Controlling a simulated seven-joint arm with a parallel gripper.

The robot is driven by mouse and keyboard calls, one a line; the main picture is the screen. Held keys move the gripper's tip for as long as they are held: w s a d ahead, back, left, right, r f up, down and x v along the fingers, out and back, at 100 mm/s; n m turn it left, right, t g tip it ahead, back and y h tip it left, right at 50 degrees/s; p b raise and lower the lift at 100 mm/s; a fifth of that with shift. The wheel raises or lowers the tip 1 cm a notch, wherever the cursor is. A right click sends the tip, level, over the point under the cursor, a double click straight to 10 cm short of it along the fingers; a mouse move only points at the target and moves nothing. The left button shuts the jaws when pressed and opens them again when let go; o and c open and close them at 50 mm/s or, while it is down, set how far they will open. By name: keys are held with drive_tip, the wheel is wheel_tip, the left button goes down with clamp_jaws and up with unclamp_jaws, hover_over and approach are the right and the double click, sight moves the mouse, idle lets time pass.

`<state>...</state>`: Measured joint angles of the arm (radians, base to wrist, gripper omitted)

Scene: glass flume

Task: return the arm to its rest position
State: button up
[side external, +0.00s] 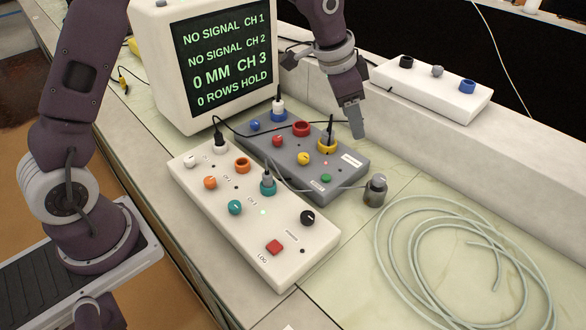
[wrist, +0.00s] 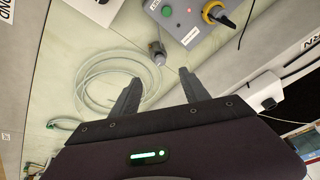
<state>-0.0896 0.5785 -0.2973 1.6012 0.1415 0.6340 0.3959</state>
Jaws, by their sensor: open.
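My gripper (side external: 354,118) hangs from my arm above the back right edge of the grey box, beside its yellow socket. In the wrist view my gripper (wrist: 157,92) shows two dark fingers spread apart with nothing between them. The grey box (side external: 345,172) carries blue, red and yellow sockets; black-topped plugs stand in the blue and yellow ones. The yellow socket also shows in the wrist view (wrist: 214,12), top right. The white box (side external: 285,248) in front has knobs, a red button and plugs in its white and teal sockets.
A monitor (side external: 222,55) stands behind the boxes and reads "NO SIGNAL" for channels 1 and 2. A coil of pale tubing (side external: 385,255) lies at right. A small grey cylinder (side external: 375,190) stands near it. A white knob box (side external: 430,92) sits on the ledge (side external: 540,155).

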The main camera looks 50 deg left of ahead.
drive_tip(key=s+a+r+n+y, duration=0.15)
drive_tip(key=s+a+r, duration=0.25)
drive_tip(key=s+r, duration=0.65)
drive_tip(key=s+a+n+t, duration=0.1)
drive_tip(key=s+a+n, duration=0.2)
drive_tip(key=s, duration=2)
drive_tip(key=n, duration=0.2)
drive_tip(key=shift+s+f+n+t, duration=0.15)
drive_tip(key=shift+n+t, duration=0.15)
drive_tip(key=shift+n, duration=0.05)
